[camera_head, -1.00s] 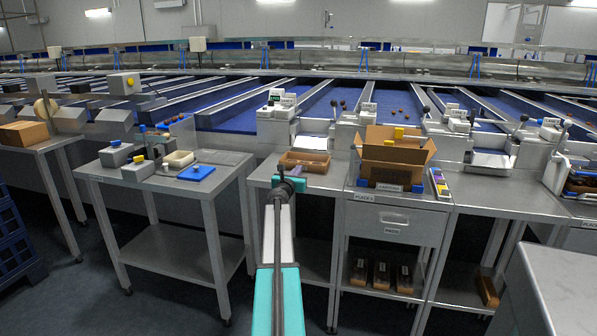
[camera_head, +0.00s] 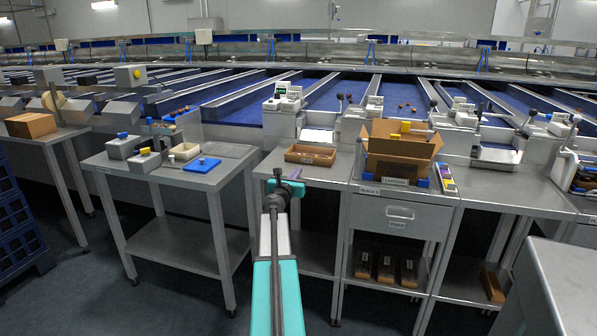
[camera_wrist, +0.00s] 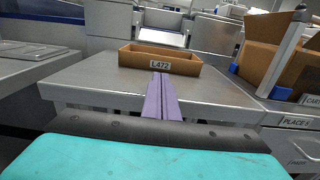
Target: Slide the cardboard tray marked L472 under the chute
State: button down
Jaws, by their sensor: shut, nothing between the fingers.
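The cardboard tray marked L472 (camera_wrist: 161,58) is shallow and brown. It lies on the steel table (camera_wrist: 90,85), its label facing me in the wrist view. In the head view the tray (camera_head: 310,153) is left of a large open carton. My gripper (camera_wrist: 161,78) shows as purple fingers, shut and empty. In the wrist view the fingertips overlap the tray's near side just below the label; I cannot tell whether they touch. In the head view my gripper (camera_head: 297,187) is at the table's front edge. The chute with a pale plate (camera_head: 316,135) is behind the tray.
A side table (camera_head: 185,178) at left holds grey boxes and a blue-lidded one (camera_head: 202,164). A gap separates the tables. Table surface around the tray is bare.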

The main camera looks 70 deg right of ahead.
jog(key=shift+s+a, duration=0.15)
jog(key=shift+a, duration=0.85)
jog(key=shift+s+a, duration=0.15)
jog(key=shift+a, duration=0.8)
jog(key=w+a+f+m+y+p, duration=0.2)
jog(key=w+a+f+m+y, duration=0.4)
jog(key=a+f, duration=0.75)
jog(key=w+a+f+m+y+p, duration=0.1)
jog(key=w+a+f+m+p, duration=0.15)
jog(key=w+a+f, duration=0.8)
jog(key=s+a+f+m+g+y, duration=0.1)
jog(key=s+a+f+m+y, duration=0.25)
jog(key=a+f, duration=1.1)
jog(key=s+a+f+m+g+y+p, duration=0.1)
jog(key=s+a+f, duration=0.15)
jog(key=a, duration=0.45)
jog(key=s+a+f+m+g+y+p, duration=0.1)
jog(key=s+a+f, duration=0.15)
jog(key=a, duration=0.55)
jog(key=s+a+f+m+g+y+p, duration=0.1)
jog(key=s+a+f+m+g+y, duration=0.1)
jog(key=s+a, duration=0.7)
jog(key=s+a+f+m+g+y+p, duration=0.1)
jog(key=s+a+f+m+g+y, duration=0.2)
jog(key=s+a, duration=0.7)
jog(key=a+f, duration=0.1)
jog(key=a, duration=0.6)
jog(key=shift+s+a+f+m, duration=0.15)
jog(key=shift+a+m, duration=0.15)
